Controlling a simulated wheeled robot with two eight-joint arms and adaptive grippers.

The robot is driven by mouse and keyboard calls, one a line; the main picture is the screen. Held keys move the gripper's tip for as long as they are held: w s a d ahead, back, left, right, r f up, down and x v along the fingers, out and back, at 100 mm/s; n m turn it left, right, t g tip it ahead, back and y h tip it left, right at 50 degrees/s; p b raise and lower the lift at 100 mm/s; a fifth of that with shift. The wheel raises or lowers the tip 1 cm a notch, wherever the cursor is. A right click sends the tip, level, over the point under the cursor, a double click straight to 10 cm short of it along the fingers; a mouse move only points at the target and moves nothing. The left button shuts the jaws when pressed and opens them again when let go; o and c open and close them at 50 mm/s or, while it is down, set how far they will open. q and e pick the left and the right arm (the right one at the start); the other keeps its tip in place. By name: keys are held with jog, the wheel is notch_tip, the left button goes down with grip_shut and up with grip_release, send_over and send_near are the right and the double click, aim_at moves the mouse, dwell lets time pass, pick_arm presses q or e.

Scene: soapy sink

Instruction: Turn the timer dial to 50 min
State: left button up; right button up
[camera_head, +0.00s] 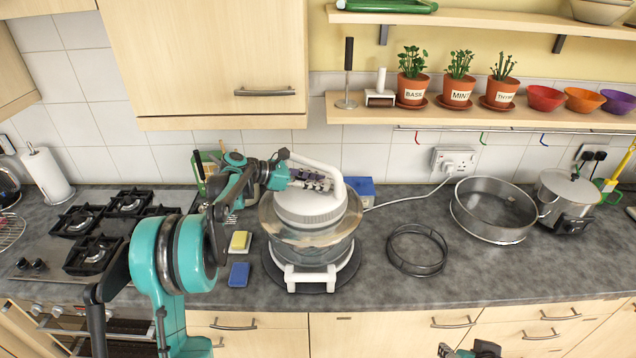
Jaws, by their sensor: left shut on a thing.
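A white-lidded cooker (309,208) with a clear glass bowl (290,235) stands on a white base on the counter. A white arched handle (325,170) rises over its lid. My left arm comes in from the left, and my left gripper (310,181) is at the top of the lid, under the handle. It is shut on the timer dial, which it mostly hides; the dial's markings and setting cannot be read. A small part of my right gripper (468,351) shows at the bottom edge, well away from the cooker; its finger state is unclear.
A yellow sponge (240,241) and a blue sponge (239,274) lie left of the cooker. A wire ring (417,250), a round metal pan (494,210) and a slow cooker (566,200) stand right. A white cord (408,198) runs to the wall socket. The front right counter is clear.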

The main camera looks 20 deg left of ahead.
pick_arm(q)
jog(key=shift+w+m+g, duration=0.1)
jog(key=shift+m+g, duration=0.3)
jog(key=shift+g, duration=0.1)
jog(key=o, duration=0.9)
jog(key=shift+a+f, duration=0.1)
jog(key=v, duration=1.2)
jog(key=shift+f, duration=0.15)
